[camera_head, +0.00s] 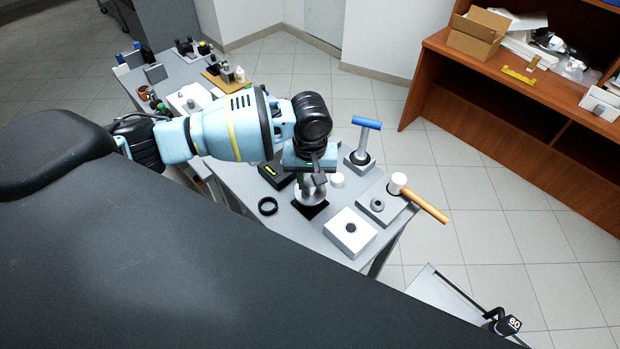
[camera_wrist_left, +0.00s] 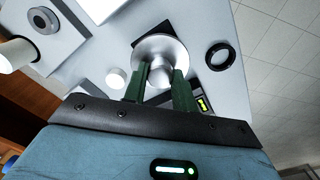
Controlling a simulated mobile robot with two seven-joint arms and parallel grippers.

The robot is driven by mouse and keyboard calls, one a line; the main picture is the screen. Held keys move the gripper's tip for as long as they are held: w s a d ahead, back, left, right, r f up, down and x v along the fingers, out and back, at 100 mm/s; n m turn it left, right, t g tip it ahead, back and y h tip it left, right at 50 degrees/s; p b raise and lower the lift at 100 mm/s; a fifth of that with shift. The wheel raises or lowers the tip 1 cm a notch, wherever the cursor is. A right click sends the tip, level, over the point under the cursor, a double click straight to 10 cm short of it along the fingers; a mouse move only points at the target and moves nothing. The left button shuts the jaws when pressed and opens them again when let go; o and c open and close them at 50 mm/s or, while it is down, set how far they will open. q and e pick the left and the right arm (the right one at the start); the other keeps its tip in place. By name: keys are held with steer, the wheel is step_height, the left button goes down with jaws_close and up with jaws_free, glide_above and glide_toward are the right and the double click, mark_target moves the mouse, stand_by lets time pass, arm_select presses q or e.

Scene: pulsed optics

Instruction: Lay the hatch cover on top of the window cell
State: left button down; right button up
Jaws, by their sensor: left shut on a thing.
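A silver round disc with a knob, which looks like the hatch cover (camera_head: 312,197), is under my left gripper (camera_head: 312,179). In the left wrist view, the green fingers of the left gripper (camera_wrist_left: 160,75) are shut on the knob of the hatch cover (camera_wrist_left: 160,46). The disc is over a black square pad (camera_head: 309,211); whether it touches the pad I cannot tell. No part is clearly marked as the window cell. A white block with a round dark-centred port (camera_head: 350,229) and a grey block with a ring (camera_head: 376,205) stand to the right. My right gripper is not seen.
A black ring (camera_head: 267,206) lies left of the disc. A white cylinder (camera_head: 337,180), a blue-handled tool on a stand (camera_head: 366,123) and a mallet (camera_head: 424,202) are nearby. A black box (camera_head: 275,174) stands behind. Table (camera_head: 235,182) is bare around the ring.

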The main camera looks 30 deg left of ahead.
arm_select(q)
steer(key=shift+f, duration=0.25)
steer(key=c, duration=1)
jaws_free()
steer(key=shift+c, duration=0.2)
step_height(320, 180, up, 8)
steer(key=shift+f+p, duration=0.1)
steer(key=shift+p, duration=0.45)
